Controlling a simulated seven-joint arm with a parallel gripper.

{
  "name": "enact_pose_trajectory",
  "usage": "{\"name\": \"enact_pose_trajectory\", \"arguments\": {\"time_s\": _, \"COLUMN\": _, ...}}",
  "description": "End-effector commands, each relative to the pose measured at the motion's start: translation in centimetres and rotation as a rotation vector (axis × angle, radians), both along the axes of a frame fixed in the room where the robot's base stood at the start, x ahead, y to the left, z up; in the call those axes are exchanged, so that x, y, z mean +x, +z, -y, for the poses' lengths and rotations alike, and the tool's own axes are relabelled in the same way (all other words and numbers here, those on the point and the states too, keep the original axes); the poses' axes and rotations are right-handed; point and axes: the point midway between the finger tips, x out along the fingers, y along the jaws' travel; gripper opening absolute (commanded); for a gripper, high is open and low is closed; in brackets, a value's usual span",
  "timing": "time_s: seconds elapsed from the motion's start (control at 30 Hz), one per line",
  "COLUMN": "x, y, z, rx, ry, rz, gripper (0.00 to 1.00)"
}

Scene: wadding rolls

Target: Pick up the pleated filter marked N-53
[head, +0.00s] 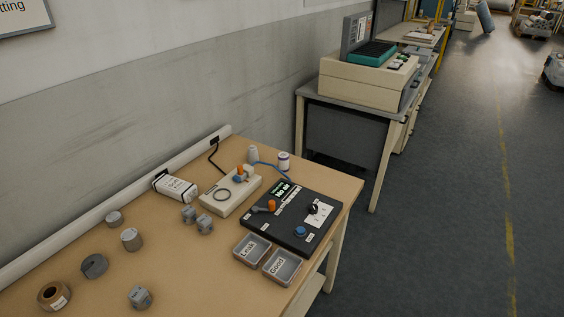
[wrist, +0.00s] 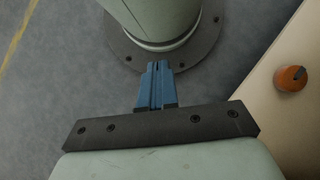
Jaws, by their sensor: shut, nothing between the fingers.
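Several small grey filter-like pieces lie on the wooden table in the head view. One is a grey cylinder (head: 131,239), one is a smaller grey piece (head: 114,217) behind it, and one is a dark grey rounded piece (head: 94,265). A blocky grey piece (head: 140,297) is at the front, and two more grey pieces (head: 188,213) (head: 205,224) sit close together near the beige device. Their markings are too small to read, so I cannot tell which is N-53. My gripper (wrist: 157,68) shows in the wrist view with its blue fingers shut and empty, away from these pieces.
The table (head: 165,263) also holds a brown roll (head: 53,295), a white labelled pack (head: 175,187), a beige device (head: 222,202), a black panel (head: 280,224) and two grey trays (head: 252,251) (head: 283,267). In the wrist view, an orange knob-like thing (wrist: 291,78) sits on the tabletop at right.

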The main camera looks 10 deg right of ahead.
Motion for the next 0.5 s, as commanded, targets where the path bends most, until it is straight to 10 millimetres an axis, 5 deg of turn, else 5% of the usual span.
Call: {"name": "enact_pose_trajectory", "arguments": {"time_s": 0.5, "x": 0.01, "y": -0.01, "z": 0.00, "rx": 0.000, "ry": 0.000, "rz": 0.000, "gripper": 0.05}}
